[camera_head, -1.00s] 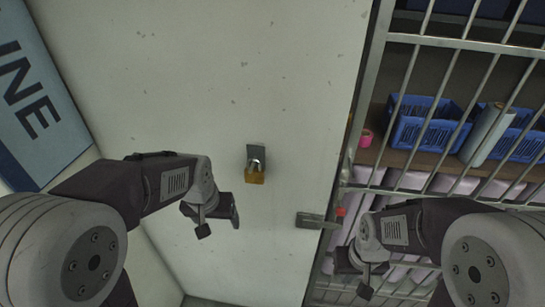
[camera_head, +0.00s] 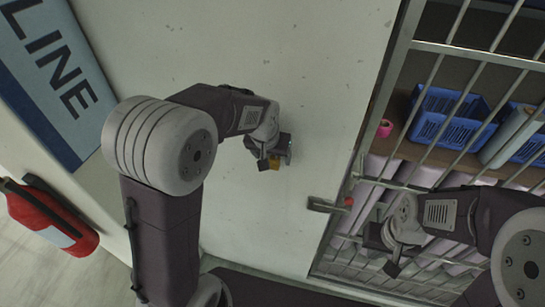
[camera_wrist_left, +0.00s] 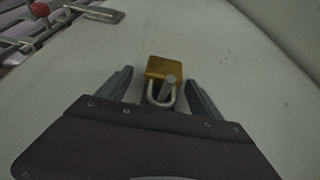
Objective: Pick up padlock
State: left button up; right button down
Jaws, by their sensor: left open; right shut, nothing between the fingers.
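A brass padlock (camera_wrist_left: 166,70) with a silver shackle hangs against the pale wall panel in the left wrist view. Its shackle loops around a small grey post. My left gripper (camera_wrist_left: 160,92) is open, with one finger on each side of the padlock and visible gaps beside its body. In the head view, the padlock (camera_head: 275,163) is mostly hidden behind my left gripper (camera_head: 275,155), with only a bit of brass showing. My right gripper (camera_head: 385,256) is shut and empty in front of the barred gate at the right.
A metal latch (camera_head: 328,206) with a red knob (camera_head: 348,201) sits right of the padlock at the gate's edge. Behind the bars are blue baskets (camera_head: 448,118) and a pink roll (camera_head: 384,128).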

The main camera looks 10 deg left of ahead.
pick_arm(q)
jog(key=shift+w+a+f, duration=0.15)
jog(key=shift+w+f, duration=0.05)
jog(key=shift+f, duration=0.25)
jog(key=shift+w+a+f, duration=0.1)
jog(key=shift+w+f, duration=0.1)
jog(key=shift+f, duration=0.25)
jog(key=shift+d, duration=0.2)
jog(key=c, duration=1.4)
jog(key=shift+r, duration=0.1)
grip_shut()
jog(key=shift+a, duration=0.15)
jog(key=shift+r, duration=0.1)
